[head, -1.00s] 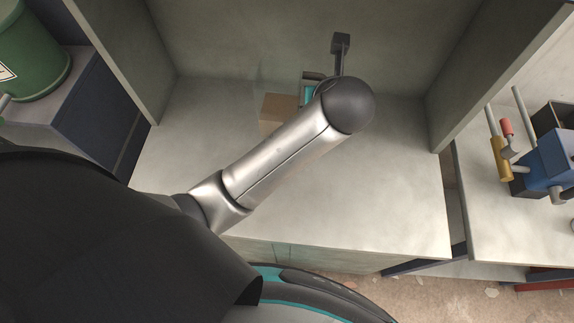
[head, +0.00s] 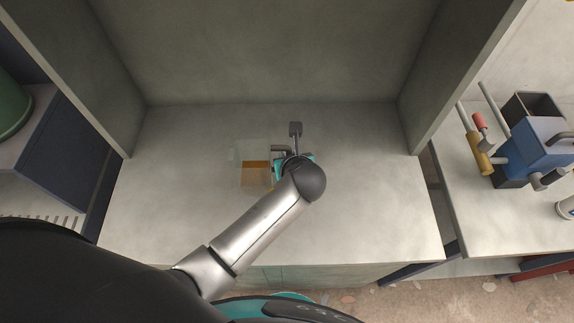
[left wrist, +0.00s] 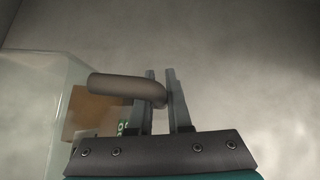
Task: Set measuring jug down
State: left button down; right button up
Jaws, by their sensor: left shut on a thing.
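My left gripper (head: 284,152) is shut on the handle, to the right of the jug body. Its two fingers (left wrist: 160,88) show in the left wrist view. I cannot tell whether the jug's base touches the worktop. My right gripper is out of view.
The worktop (head: 370,200) is clear around the jug. Booth walls rise at the back, left and right (head: 455,75). A blue device with a red-tipped lever (head: 540,150) stands on a bench at the right. A green drum (head: 12,100) stands at the far left.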

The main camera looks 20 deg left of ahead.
aim_at(266, 171)
pick_arm(q)
jog(key=shift+f+b, duration=0.6)
jog(key=shift+f, duration=1.35)
jog(key=c, duration=1.3)
grip_release()
jog(key=shift+f, duration=0.15)
jog(key=o, duration=0.5)
jog(key=shift+c, duration=0.2)
jog(key=shift+s+d+r, duration=0.1)
jog(key=shift+s+r, duration=0.05)
jog(key=shift+r, duration=0.25)
jog(key=p+v, duration=0.3)
jog(key=v, duration=0.8)
jog(key=shift+s, duration=0.2)
